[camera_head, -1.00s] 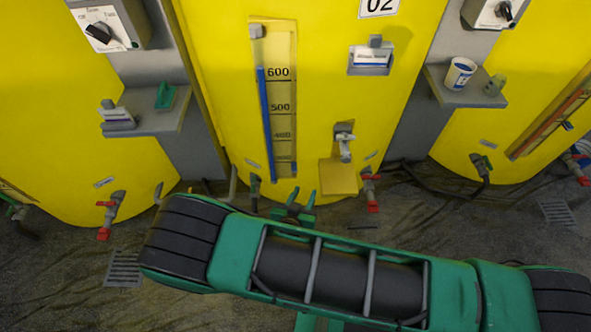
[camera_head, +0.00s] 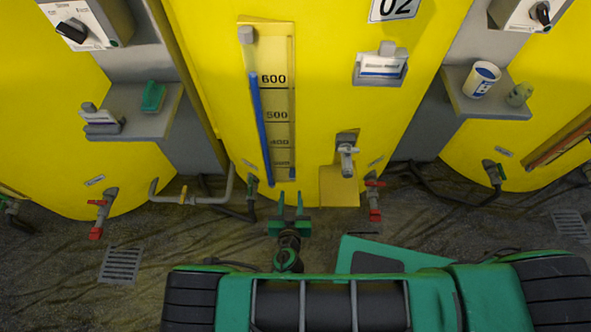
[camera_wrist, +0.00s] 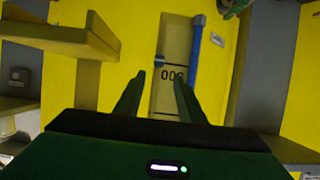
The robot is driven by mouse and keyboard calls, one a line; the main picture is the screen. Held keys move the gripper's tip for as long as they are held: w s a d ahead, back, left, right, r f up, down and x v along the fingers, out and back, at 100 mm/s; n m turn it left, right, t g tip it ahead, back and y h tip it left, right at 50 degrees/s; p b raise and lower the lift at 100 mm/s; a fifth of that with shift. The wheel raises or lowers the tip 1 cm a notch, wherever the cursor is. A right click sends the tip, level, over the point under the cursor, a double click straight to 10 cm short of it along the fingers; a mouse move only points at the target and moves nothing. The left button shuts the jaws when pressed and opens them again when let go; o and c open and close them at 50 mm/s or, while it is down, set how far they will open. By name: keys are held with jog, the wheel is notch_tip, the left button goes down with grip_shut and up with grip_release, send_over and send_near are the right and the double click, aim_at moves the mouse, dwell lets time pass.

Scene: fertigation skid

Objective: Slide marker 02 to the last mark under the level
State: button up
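The yellow tank 02 (camera_head: 325,100) bears a level gauge with a pale scale (camera_head: 280,55) marked 600, 500, 400 and a blurred lower mark. A blue column (camera_head: 260,125) runs along its left side, its top slightly above the 600 line. A small dark blue piece (camera_head: 291,172) sits low at the scale's right edge; it looks like the marker, but is too small to be sure. My green gripper (camera_head: 289,203) is open and empty, below the gauge in the picture. In the wrist view, my open fingers (camera_wrist: 159,80) flank part of the scale (camera_wrist: 173,60).
A grey-topped holder (camera_head: 380,68) and a tap (camera_head: 347,155) above a yellow box (camera_head: 339,185) are right of the gauge. Grey shelves (camera_head: 155,122) flank the tank. Red-handled valves (camera_head: 374,205) and pipes stand low near the floor. A yellow shelf-like part (camera_wrist: 60,40) is close at left in the wrist view.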

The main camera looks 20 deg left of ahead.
aim_at(292, 177)
jog(key=x, duration=1.1)
jog(key=shift+d+r, duration=0.1)
jog(key=shift+r, duration=0.05)
grip_shut()
